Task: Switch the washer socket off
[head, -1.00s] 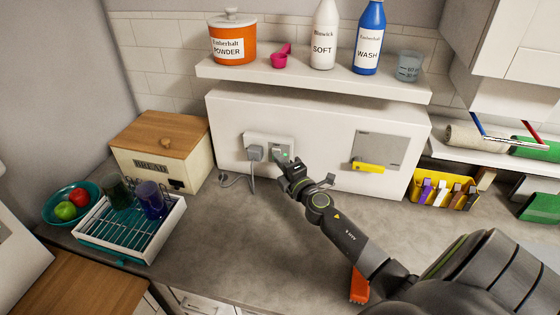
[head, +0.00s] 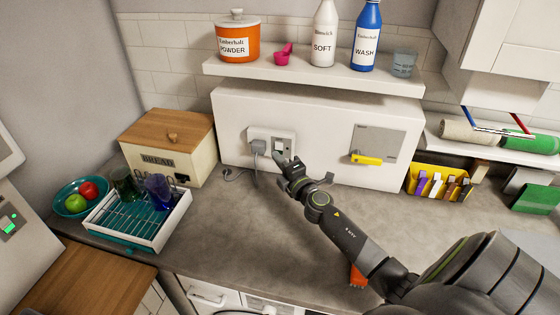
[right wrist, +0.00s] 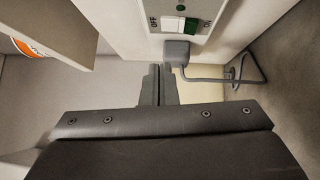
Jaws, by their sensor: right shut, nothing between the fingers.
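The white wall socket (head: 283,141) is on the white boxed panel, with a grey plug (head: 258,148) in its left part and a switch on its right part. In the right wrist view the socket plate (right wrist: 150,40) shows a rocker (right wrist: 180,25), part white and part green, between OFF and ON marks. A small round indicator (right wrist: 180,7) looks dark green, not brightly lit. My right gripper (head: 285,160) is shut and empty, just in front of and below the switch; its fingertips (right wrist: 158,72) look apart from the rocker. My left gripper is out of view.
The plug's cable (right wrist: 222,79) loops down beside the socket. A shelf (head: 310,74) with bottles and an orange pot (head: 238,40) overhangs the panel. A yellow handle (head: 366,159) sits to the right. A bread box (head: 168,145) and glass rack (head: 136,220) stand left.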

